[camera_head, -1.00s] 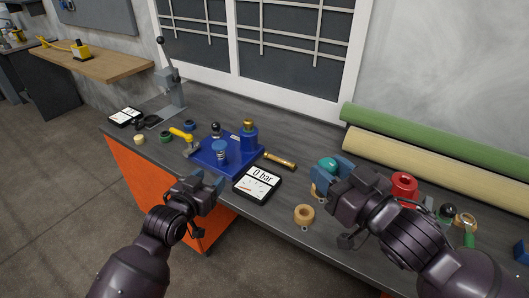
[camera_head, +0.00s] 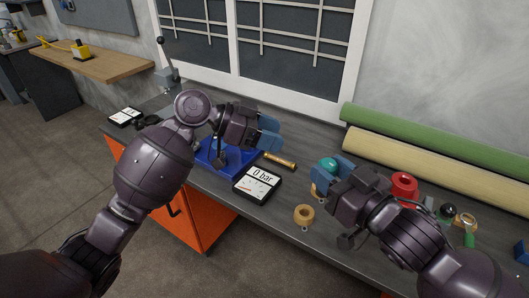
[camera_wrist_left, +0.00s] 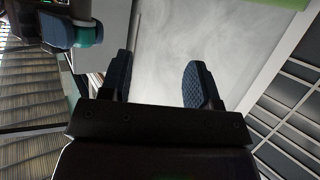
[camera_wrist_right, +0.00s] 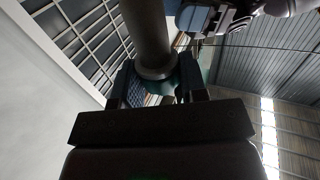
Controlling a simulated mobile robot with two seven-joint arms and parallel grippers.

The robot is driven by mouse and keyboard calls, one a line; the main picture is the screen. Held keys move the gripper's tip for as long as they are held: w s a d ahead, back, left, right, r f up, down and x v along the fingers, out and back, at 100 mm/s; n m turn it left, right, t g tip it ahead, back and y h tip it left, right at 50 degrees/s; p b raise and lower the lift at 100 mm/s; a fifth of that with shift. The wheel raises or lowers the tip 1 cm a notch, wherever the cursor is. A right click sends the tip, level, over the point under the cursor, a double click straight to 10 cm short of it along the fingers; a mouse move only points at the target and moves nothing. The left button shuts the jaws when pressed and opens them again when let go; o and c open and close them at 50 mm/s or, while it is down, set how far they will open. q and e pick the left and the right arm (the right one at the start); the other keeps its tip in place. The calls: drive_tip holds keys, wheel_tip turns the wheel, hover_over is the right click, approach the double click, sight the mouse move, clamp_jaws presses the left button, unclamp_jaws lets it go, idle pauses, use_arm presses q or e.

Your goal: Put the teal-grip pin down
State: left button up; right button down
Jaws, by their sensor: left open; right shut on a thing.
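The teal-grip pin's rounded teal top (camera_head: 329,163) shows between the fingers of my right gripper (camera_head: 334,172), over the right half of the bench. In the right wrist view its grey shaft (camera_wrist_right: 146,30) runs up out of the fingers, with teal at the grip (camera_wrist_right: 185,72). My right gripper is shut on it. The fingers hide its lower part in the head view, so I cannot tell whether it touches the bench. My left gripper (camera_head: 270,134) is open and empty above the blue fixture. Its two spread fingers show in the left wrist view (camera_wrist_left: 158,82).
A gauge reading "0 bar" (camera_head: 258,184), a brass pin (camera_head: 280,160) and a tan ring (camera_head: 304,214) lie between the grippers. Rolls (camera_head: 440,175) lie behind.

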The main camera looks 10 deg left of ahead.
use_arm(q)
drive_tip(key=s+m+g, duration=0.5)
drive_tip(key=s+m, duration=0.1)
drive_tip(key=x, duration=0.5)
drive_tip(key=f+x, duration=0.1)
drive_tip(key=x, duration=0.5)
drive_tip(key=shift+s+f, duration=0.1)
drive_tip(key=shift+f, duration=0.1)
clamp_jaws()
use_arm(e)
drive_tip(key=c, duration=0.6)
unclamp_jaws()
